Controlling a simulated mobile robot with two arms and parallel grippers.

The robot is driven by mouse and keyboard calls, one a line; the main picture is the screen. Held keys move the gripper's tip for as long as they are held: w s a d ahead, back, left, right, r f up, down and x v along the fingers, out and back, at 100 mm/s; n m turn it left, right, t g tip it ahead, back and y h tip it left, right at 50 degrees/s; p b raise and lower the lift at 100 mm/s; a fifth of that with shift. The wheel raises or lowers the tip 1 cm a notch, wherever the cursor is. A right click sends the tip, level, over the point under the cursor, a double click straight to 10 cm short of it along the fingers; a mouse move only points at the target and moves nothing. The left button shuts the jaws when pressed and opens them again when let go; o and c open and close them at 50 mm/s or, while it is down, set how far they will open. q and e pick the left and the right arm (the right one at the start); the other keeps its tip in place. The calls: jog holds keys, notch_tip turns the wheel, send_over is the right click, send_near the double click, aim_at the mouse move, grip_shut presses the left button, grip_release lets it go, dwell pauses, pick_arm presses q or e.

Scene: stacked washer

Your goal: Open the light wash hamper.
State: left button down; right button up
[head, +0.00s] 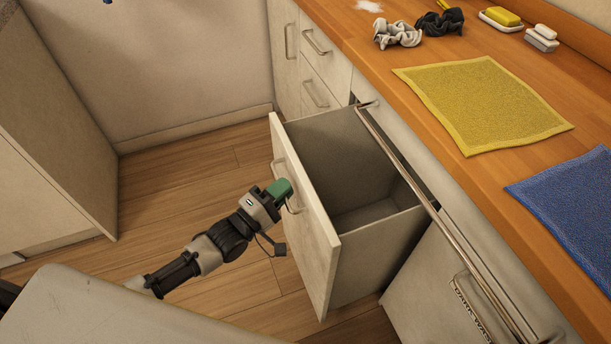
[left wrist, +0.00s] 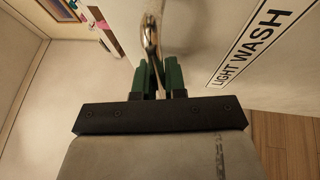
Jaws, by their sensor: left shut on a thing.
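The light wash hamper (head: 305,225) is a deep pull-out drawer with a pale front, standing well out from the cabinet under the counter. Its inside is grey and looks empty. Its front bears the label "LIGHT WASH" (left wrist: 248,48) in the left wrist view. My left gripper (head: 283,191), with green fingers, is shut on the metal handle (head: 278,172) of the hamper front. In the left wrist view the handle (left wrist: 150,40) runs between the two fingers (left wrist: 160,78). My right gripper is not in view.
The wooden counter holds a yellow cloth (head: 483,102), a blue cloth (head: 572,205), crumpled white (head: 398,35) and black (head: 440,22) cloths, and soap (head: 502,17). A metal rail (head: 400,165) runs along the counter front. Another labelled front (head: 440,290) is closed at right. Wooden floor (head: 190,190) is clear at left.

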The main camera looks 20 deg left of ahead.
pick_arm(q)
jog(key=s+a+p, duration=0.2)
jog(key=s+a, duration=0.9)
jog(key=a, duration=0.4)
jog(key=shift+s+a, duration=0.2)
jog(key=shift+a, duration=0.05)
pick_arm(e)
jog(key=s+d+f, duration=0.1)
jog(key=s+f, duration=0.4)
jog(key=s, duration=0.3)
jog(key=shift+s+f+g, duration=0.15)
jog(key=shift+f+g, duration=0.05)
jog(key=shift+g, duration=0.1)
pick_arm(q)
jog(key=c, duration=1.2)
grip_release()
jog(key=v, duration=1)
jog(key=shift+s+a, duration=0.2)
jog(key=shift+s, duration=0.15)
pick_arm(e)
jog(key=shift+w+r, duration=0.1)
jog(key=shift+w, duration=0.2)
pick_arm(q)
jog(key=shift+f, duration=0.1)
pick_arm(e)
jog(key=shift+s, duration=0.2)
